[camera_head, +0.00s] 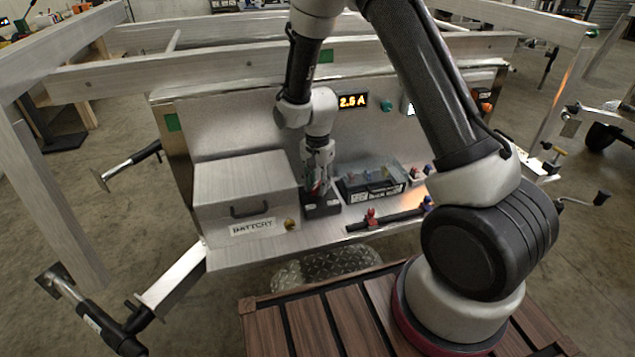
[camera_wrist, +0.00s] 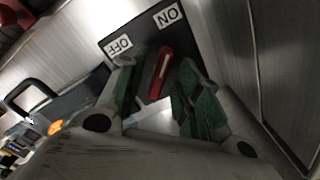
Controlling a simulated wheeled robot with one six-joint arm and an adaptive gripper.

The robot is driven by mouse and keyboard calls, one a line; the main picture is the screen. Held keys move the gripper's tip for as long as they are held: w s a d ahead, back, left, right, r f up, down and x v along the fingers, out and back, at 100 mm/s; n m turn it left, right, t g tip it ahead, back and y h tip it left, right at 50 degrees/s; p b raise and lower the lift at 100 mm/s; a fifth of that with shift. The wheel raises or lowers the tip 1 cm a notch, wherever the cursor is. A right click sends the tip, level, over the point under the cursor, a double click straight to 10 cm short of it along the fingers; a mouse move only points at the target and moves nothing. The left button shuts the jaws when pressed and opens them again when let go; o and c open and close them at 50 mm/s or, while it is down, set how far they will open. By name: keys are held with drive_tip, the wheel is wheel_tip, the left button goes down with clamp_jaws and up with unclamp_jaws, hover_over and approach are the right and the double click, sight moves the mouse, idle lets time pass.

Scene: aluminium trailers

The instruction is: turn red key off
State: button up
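The red key (camera_wrist: 160,72) sits on a black switch plate (camera_wrist: 148,48) in the wrist view. The plate carries an OFF label (camera_wrist: 120,45) at upper left and an ON label (camera_wrist: 166,15) at upper right. The key's upper end leans slightly right, roughly toward the ON side. My gripper (camera_wrist: 157,98) is open, its green-padded fingers on either side of the key, with gaps visible. In the head view my gripper (camera_head: 318,186) is just above the black switch base (camera_head: 322,208), and the key is mostly hidden there.
A metal box labelled BATTERY (camera_head: 245,190) stands left of the switch. A black battery tray (camera_head: 372,186) is to its right, with red (camera_head: 371,217) and blue (camera_head: 427,203) clamps in front. A panel behind carries a display reading 2.5 A (camera_head: 352,101).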

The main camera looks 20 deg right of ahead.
clamp_jaws()
drive_tip(key=shift+n, duration=0.3)
drive_tip(key=n, duration=1.3)
drive_tip(key=shift+n, duration=2.1)
